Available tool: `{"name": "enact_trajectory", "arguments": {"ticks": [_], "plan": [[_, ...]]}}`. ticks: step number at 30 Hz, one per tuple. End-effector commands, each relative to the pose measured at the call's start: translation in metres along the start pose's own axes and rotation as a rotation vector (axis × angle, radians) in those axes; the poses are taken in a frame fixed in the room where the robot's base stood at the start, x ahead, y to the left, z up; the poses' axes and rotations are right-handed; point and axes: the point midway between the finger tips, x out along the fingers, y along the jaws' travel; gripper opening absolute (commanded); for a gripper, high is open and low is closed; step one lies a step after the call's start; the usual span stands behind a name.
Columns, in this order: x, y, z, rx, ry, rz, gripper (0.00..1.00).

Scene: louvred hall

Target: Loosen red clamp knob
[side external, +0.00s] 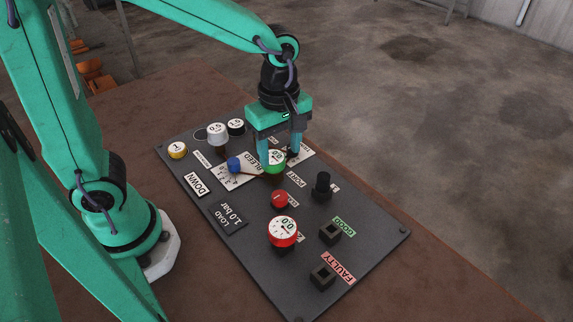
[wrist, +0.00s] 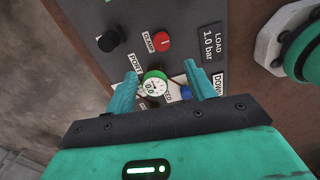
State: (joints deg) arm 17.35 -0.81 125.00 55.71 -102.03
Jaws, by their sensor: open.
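The red clamp knob (side external: 280,199) is a round red cap with a pale pointer line, on the dark panel (side external: 215,192) between the green-rimmed gauge and the red-rimmed gauge. In the wrist view the red clamp knob (wrist: 161,41) sits beside a CLAMP label, beyond my fingertips. My gripper (side external: 281,153) is open, pointing down, with nothing held. In the wrist view my gripper (wrist: 160,80) has its fingers on either side of the green-rimmed gauge (wrist: 154,84), which reads about 0.0. I cannot tell whether a finger touches the gauge.
A black knob (side external: 322,185) and red-rimmed gauge (side external: 282,231) flank the clamp knob. A blue bleed knob (side external: 234,164) is left of my gripper. Sockets marked GOOD (side external: 330,232) and FAULTY (side external: 322,273) are at the right. Yellow (side external: 177,150), white (side external: 217,132) and black (side external: 236,127) weights stand behind.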

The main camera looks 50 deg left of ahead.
Motion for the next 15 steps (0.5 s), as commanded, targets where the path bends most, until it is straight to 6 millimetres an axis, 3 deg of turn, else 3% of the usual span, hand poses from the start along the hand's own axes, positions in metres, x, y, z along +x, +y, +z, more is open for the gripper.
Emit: {"name": "enact_trajectory", "arguments": {"ticks": [15], "plan": [[0.025,-0.001,0.000,0.724,-0.001,-0.004,0.55]]}}
